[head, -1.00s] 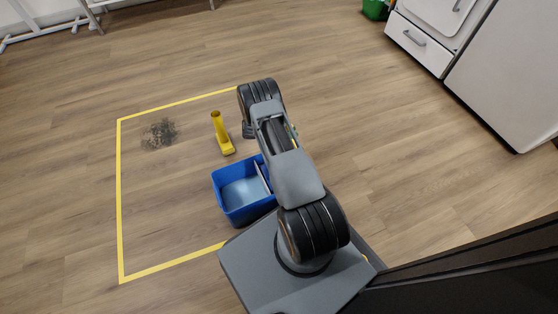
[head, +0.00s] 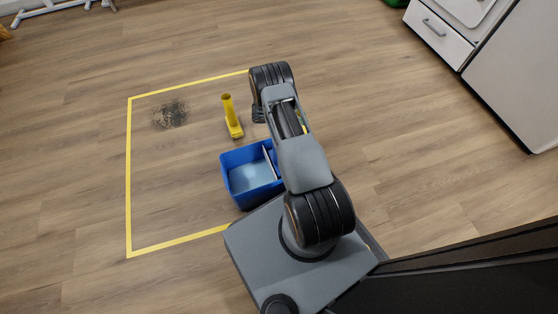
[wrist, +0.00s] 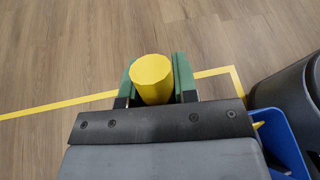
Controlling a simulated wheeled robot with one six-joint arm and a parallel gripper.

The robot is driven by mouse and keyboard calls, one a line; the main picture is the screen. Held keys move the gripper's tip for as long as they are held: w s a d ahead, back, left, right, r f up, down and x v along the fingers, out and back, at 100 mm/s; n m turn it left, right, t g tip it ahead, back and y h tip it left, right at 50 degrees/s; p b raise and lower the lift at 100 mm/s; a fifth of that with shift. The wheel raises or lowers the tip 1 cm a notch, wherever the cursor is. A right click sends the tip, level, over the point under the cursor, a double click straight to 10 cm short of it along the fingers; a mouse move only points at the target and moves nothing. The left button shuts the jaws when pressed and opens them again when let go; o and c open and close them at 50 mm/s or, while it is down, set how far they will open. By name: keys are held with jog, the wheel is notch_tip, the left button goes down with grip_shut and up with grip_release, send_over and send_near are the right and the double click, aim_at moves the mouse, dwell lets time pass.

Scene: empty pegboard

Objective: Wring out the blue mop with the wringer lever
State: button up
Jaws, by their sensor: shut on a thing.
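My gripper (wrist: 152,85) has green fingers and is shut on a yellow round handle (wrist: 153,72), seen nearly end-on in the wrist view. I cannot tell whether it is the wringer lever or another handle. The blue bucket (head: 228,179), holding pale blue water and a grey insert, stands on the floor left of my arm. Its rim shows at the lower right in the wrist view (wrist: 272,126), with a bit of yellow at it. In the head view my arm hides the gripper and the bucket's right side. I do not see a blue mop head.
A yellow upright tube on a base (head: 231,112) stands beyond the bucket. A dark patch of dirt (head: 171,114) lies inside the yellow floor tape (head: 128,180). White cabinets (head: 440,35) stand at the right. The floor left of the bucket is clear.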

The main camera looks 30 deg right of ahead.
jog(key=shift+w+a+r+m+g+h+b, duration=0.15)
jog(key=shift+a+r+g+h+b, duration=0.1)
jog(key=shift+a+h+b, duration=0.5)
jog(key=shift+w+a+r+m+g+h+b, duration=0.2)
jog(key=shift+a+h+b, duration=0.35)
jog(key=shift+a+b, duration=0.35)
jog(key=shift+a+r+h+b, duration=0.35)
jog(key=shift+a+h+b, duration=0.1)
jog(key=shift+a+h, duration=0.2)
jog(key=shift+w, duration=0.1)
jog(key=o, duration=1.7)
jog(key=shift+c, duration=0.2)
jog(key=p+v, duration=0.2)
jog(key=v, duration=1.1)
jog(key=shift+w+a, duration=0.25)
jog(key=shift+r, duration=0.1)
